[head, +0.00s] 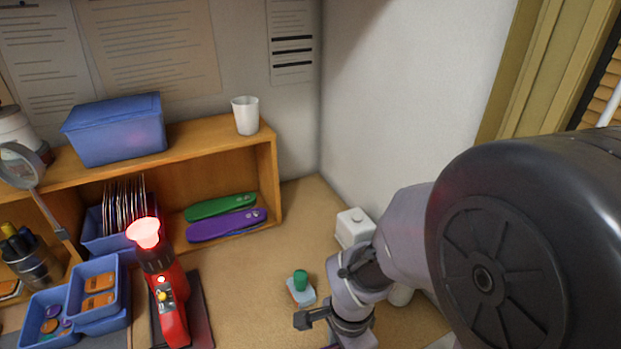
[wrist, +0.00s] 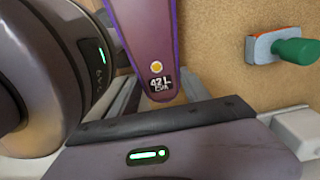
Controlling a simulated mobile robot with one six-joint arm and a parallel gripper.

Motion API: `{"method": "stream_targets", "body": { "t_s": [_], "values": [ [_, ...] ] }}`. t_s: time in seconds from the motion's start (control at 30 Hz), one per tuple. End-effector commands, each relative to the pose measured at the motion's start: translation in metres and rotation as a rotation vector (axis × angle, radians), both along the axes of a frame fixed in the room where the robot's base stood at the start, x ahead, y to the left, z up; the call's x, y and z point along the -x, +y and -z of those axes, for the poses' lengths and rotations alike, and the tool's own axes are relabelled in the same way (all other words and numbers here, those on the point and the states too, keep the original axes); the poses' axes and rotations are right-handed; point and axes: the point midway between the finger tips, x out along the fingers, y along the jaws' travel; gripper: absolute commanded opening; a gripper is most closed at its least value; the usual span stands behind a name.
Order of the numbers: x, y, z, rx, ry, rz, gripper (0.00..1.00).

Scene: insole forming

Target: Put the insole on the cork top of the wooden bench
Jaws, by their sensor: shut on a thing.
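A purple insole (wrist: 148,35) marked "42 L EVA" with a yellow dot shows in the wrist view, its end between the fingers of my gripper (wrist: 157,92). My gripper is shut on it. The far end of the insole runs out of the top of that view. In the head view, my wrist hangs at the bottom edge, and the fingers and held insole cannot be made out. The tan, cork-like top (head: 255,290) spreads below and right of the shelf; it also shows in the wrist view (wrist: 225,75). Whether the insole touches it cannot be told.
A red heat tool (head: 170,300) stands at left beside blue bins (head: 97,293). Green (head: 221,206) and purple (head: 226,225) insoles lie in the shelf. The top's middle is clear.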

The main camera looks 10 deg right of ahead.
Motion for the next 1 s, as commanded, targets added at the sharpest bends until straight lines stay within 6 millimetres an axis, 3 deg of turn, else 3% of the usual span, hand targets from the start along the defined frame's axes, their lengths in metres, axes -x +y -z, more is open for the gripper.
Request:
{"method": "stream_targets", "body": {
  "t_s": [0.03, 0.1, 0.3, 0.53, 0.87, 0.9, 1.0],
  "values": [
    [-0.017, -0.008, 0.011, 0.000, 0.000, 0.007, 0.14],
    [-0.039, -0.018, 0.015, 0.000, 0.001, 0.004, 0.14],
    [-0.074, -0.032, 0.019, 0.000, 0.002, 0.003, 0.14],
    [-0.076, -0.033, 0.055, 0.001, 0.004, 0.000, 0.14],
    [-0.076, -0.033, 0.056, 0.001, 0.002, 0.001, 0.14],
    [-0.076, -0.033, 0.056, 0.001, 0.002, 0.001, 0.58],
    [-0.076, -0.033, 0.055, 0.001, 0.002, 0.001, 0.76]
  ]
}}
